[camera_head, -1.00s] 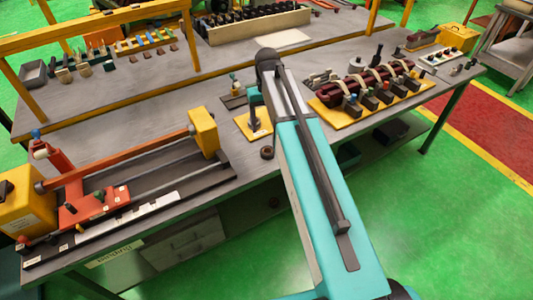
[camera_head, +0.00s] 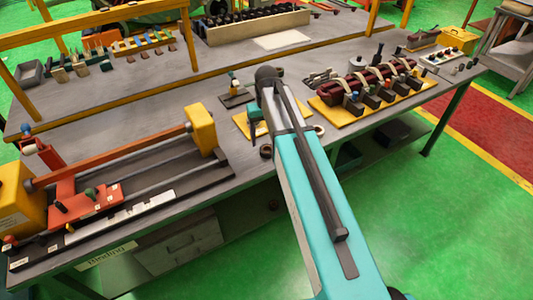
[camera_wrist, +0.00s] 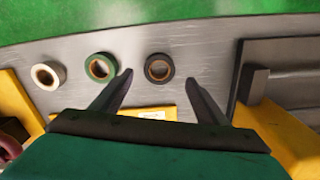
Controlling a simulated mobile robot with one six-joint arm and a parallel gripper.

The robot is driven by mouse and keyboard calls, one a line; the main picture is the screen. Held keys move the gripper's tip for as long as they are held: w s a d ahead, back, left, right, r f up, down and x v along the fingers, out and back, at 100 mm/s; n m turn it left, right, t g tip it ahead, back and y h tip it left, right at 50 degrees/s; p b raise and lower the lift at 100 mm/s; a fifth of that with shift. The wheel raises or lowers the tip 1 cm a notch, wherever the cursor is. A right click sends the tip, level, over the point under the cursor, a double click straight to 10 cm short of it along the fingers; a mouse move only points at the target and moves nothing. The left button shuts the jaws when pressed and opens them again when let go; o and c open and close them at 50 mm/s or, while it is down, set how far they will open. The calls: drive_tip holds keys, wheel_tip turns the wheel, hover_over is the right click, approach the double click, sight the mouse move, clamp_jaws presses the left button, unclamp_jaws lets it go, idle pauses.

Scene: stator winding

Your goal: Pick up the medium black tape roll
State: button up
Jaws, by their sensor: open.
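The black tape roll (camera_wrist: 159,68) lies flat on the grey workbench in the wrist view, with a brown core showing. In the head view, a dark roll (camera_head: 266,151) lies near the bench's front edge, just left of my arm. My gripper (camera_wrist: 158,78) is open and empty. In the wrist view its two fingers appear on either side of the black roll's column, with the roll between and slightly beyond the tips. I cannot tell the height of the fingers above the bench.
A green tape roll (camera_wrist: 101,67) and a white tape roll (camera_wrist: 46,76) lie left of the black one in the wrist view. A yellow plate (camera_wrist: 150,114) lies below the black roll. The orange and yellow winding machine (camera_head: 110,170) fills the bench's left. The bench's edge is close.

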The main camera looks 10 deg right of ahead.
sight(267, 145)
drive_tip(key=shift+f, duration=0.1)
drive_tip(key=shift+f+b, duration=1.8)
drive_tip(key=shift+f, duration=0.7)
drive_tip(key=c, duration=1.2)
drive_tip(key=shift+o, duration=0.2)
drive_tip(key=shift+d+r, duration=0.1)
drive_tip(key=shift+r, duration=0.15)
